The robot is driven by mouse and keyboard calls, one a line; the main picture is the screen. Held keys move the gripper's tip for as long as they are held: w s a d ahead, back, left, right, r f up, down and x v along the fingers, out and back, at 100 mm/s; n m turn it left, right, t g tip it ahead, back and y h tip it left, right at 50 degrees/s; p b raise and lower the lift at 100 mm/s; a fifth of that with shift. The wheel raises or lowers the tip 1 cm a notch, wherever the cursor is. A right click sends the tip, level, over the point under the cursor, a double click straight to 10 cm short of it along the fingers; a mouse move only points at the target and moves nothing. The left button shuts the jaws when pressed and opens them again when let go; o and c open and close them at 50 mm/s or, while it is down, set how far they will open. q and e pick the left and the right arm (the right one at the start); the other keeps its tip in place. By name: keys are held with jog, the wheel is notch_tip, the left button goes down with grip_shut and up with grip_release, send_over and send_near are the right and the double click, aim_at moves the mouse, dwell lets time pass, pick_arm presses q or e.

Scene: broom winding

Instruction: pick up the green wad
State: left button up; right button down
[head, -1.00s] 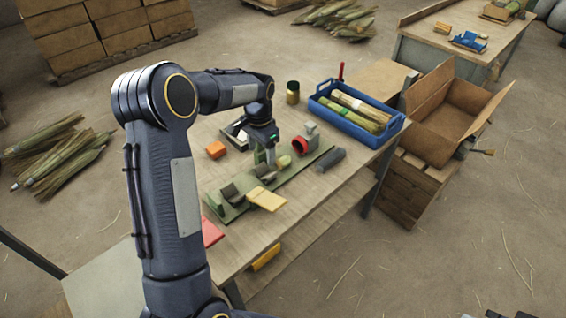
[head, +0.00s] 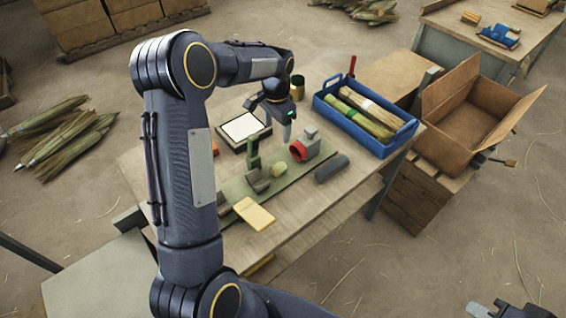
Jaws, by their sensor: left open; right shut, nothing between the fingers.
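I cannot single out a green wad with certainty. A green upright piece (head: 254,152) stands at the back edge of the long green board (head: 305,168), and a small pale yellow lump (head: 278,170) lies on the board beside a dark grey block (head: 257,180). My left gripper (head: 277,127) is open and empty, fingers down, above the board's far part, just behind the green piece and left of the grey block with the red ring (head: 304,147). My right gripper (head: 497,309) shows only partly at the bottom right edge, shut and empty.
A blue crate (head: 352,131) with straw bundles stands at the table's right. A dark-framed white pad (head: 243,128), a jar (head: 298,87), a grey roll (head: 331,168) and a yellow card (head: 254,214) also occupy the table. An open cardboard box (head: 469,136) stands beyond.

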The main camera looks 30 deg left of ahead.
pick_arm(q)
jog(key=f, duration=0.1)
jog(key=b, duration=1)
send_over(278, 166)
jog(key=f, duration=0.9)
jog(key=shift+w+a+f, duration=0.2)
jog(key=shift+w+a, duration=0.05)
jog(key=shift+w, duration=0.15)
jog(key=f, duration=0.2)
jog(key=f+p, duration=0.1)
jog(key=f, duration=0.1)
jog(key=s+f, duration=0.1)
jog(key=f, duration=0.1)
jog(key=shift+d+f, duration=0.25)
jog(key=shift+f, duration=0.45)
pick_arm(e)
notch_tip(278, 166, down, 9)
jog(key=shift+r, duration=0.2)
pick_arm(q)
jog(key=shift+c, duration=0.3)
jog(key=c, duration=1)
